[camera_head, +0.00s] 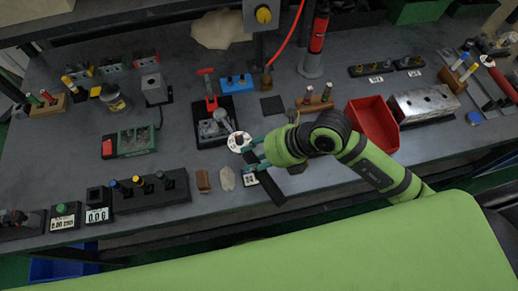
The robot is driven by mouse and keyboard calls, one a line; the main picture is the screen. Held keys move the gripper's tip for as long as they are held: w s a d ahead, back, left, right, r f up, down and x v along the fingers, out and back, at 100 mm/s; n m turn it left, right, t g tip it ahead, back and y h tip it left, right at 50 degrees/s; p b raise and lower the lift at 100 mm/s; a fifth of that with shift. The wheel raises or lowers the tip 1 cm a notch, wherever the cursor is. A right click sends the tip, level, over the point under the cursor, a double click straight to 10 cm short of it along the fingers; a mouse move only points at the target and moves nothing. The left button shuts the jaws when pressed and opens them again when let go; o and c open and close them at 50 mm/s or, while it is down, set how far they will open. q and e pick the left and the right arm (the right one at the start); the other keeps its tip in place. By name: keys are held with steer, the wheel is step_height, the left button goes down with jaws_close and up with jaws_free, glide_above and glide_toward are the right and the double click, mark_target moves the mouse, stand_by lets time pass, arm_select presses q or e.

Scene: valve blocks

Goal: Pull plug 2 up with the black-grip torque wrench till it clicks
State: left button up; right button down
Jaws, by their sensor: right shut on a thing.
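My right gripper (251,153) reaches in from the right over the middle of the bench. It is shut on what looks like the black-grip torque wrench, whose dark bar (270,188) slants down to the right below the fingers. A round white dial-like piece (239,141) shows just beyond the fingertips. Behind it, a grey metal valve block (212,128) sits on a black tray (203,108). The dial-like piece is beside the tray's front right corner; whether anything touches is too small to tell. I cannot make out plug 2. My left gripper is out of view.
A red bin (372,124) and a silver block with holes (424,103) stand to the right. A black rack (150,192) with coloured grips stands at the front left. A green device (131,141) is on the left. A red hose (287,38) hangs at the back.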

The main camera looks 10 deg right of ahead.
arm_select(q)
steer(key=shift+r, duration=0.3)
arm_select(e)
steer(key=shift+s+a+r, duration=0.1)
steer(key=shift+a, duration=0.3)
steer(key=shift+m, duration=0.3)
